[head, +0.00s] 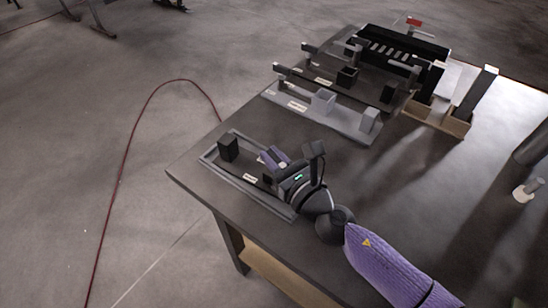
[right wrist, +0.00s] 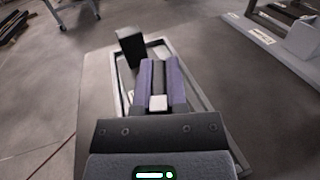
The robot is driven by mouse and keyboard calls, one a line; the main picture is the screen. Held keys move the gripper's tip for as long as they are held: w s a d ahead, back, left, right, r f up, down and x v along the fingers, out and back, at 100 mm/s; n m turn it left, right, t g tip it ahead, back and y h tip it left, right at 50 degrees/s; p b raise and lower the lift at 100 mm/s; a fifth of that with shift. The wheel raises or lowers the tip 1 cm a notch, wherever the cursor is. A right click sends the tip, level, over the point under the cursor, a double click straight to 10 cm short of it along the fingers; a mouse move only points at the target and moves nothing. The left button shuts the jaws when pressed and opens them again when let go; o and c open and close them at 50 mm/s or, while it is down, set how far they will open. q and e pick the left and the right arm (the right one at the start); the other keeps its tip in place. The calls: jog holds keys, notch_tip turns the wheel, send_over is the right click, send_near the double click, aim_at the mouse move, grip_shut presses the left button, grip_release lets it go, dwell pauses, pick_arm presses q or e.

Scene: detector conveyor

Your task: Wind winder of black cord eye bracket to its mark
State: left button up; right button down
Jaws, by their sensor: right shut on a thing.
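The bracket nearest me is a grey rectangular frame (head: 225,176) at the table's front left corner, with a black upright block (head: 228,147) at its far left end and a small white label (head: 250,177) on its near side. The block also shows in the right wrist view (right wrist: 130,47), beyond my fingers. My right gripper (head: 272,157) is over the frame's right part. Its purple fingers (right wrist: 158,85) are shut on a small light grey piece, likely the winder (right wrist: 157,103). The winder's mark and any cord cannot be made out. My left gripper is not in view.
A light grey bracket plate (head: 345,121) with grey blocks lies farther back, with dark brackets behind it. A black slotted tray (head: 395,48) and a wooden holder (head: 437,117) stand at the back. The table's right middle (head: 420,190) is clear. A red cable (head: 122,175) lies on the floor.

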jog(key=n+g+y+b, duration=0.2)
jog(key=g+y, duration=0.1)
jog(key=shift+f+n+b, duration=0.25)
jog(key=shift+n+b, duration=0.15)
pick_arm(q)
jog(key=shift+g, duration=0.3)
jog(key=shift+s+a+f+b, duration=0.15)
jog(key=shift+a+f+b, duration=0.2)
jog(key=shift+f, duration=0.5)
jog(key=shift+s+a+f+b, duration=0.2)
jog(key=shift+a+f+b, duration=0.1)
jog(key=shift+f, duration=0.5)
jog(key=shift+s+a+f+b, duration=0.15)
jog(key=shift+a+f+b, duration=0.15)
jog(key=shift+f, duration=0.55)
pick_arm(e)
jog(key=shift+s+a+r+n+g+y, duration=0.1)
jog(key=shift+r+n+g+y, duration=0.1)
jog(key=shift+n+g+y, duration=0.85)
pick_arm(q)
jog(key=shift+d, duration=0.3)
pick_arm(e)
jog(key=shift+g, duration=0.25)
jog(key=c, duration=0.7)
grip_release()
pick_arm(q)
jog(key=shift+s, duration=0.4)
pick_arm(e)
jog(key=shift+o, duration=0.2)
